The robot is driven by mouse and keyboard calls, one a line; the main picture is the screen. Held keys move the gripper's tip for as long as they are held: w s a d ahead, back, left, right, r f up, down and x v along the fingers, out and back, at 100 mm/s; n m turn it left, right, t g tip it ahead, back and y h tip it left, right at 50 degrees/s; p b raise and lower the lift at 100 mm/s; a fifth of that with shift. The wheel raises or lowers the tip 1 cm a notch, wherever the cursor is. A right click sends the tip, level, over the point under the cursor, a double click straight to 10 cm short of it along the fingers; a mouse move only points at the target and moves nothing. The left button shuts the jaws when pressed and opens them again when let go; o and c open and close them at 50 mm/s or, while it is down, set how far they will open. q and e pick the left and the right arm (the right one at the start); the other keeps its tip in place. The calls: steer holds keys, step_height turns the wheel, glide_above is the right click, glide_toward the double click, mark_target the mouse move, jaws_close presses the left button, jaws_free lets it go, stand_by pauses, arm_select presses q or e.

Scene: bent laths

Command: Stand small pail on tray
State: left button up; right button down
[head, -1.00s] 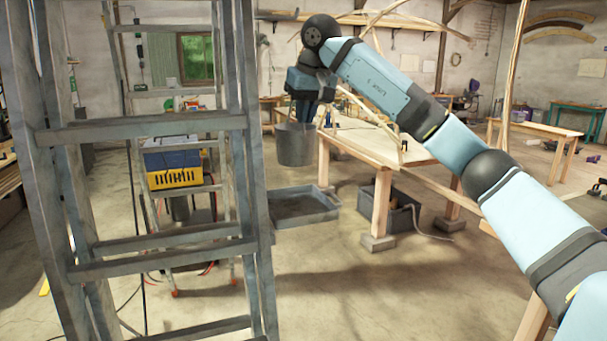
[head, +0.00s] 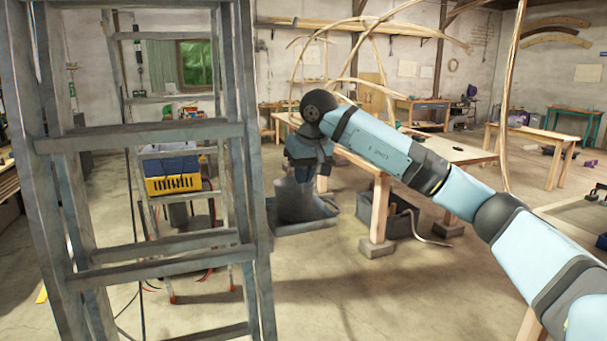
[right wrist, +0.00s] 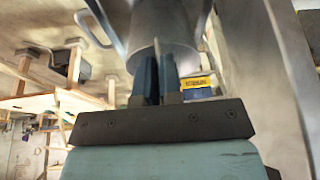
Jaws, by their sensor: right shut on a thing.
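The small grey pail (head: 294,202) hangs upright from my right gripper (head: 303,176), low over the grey tray (head: 322,223) in the head view. I cannot tell whether its base touches the tray floor. In the right wrist view the pail (right wrist: 165,28) fills the top centre, just beyond the dark blue fingers of my right gripper (right wrist: 155,75), which are shut on its upper part. The exact grip point is hidden by the wrist. My left gripper is not in view.
A grey stepladder (head: 150,137) stands close on the left, its right leg beside the tray. A blue-and-yellow crate (head: 172,175) sits behind it. A wooden workbench (head: 455,150) stands to the right, with a dark bin (head: 402,218) beneath. The floor in front is clear.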

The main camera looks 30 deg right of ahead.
steer(key=c, duration=1.7)
jaws_free()
steer(key=shift+a+f, duration=0.1)
steer(key=o, duration=0.4)
steer(key=v, duration=1.2)
steer(key=shift+b, duration=0.35)
